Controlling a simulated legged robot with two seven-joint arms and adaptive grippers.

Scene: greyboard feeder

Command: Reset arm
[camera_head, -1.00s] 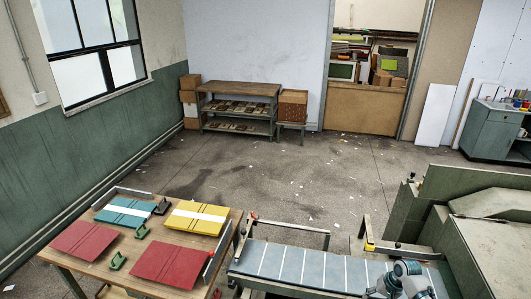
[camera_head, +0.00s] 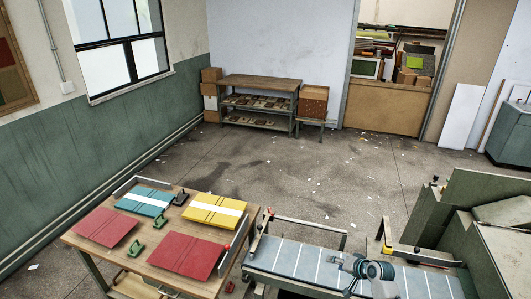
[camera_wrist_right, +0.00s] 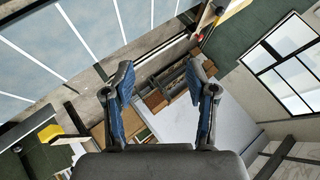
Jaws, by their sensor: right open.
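My right gripper (camera_head: 345,266) shows at the bottom right of the head view, above the grey feeder belt with white stripes (camera_head: 290,258). In the right wrist view its two blue-padded fingers (camera_wrist_right: 160,80) stand apart with nothing between them. My left gripper is in neither view.
A wooden table (camera_head: 112,250) at lower left holds red, teal and yellow covers and small green and dark clamps. Green machine housing (camera_head: 465,195) rises right of the belt. A metal frame (camera_head: 310,222) stands along the belt's far side. The floor beyond is open.

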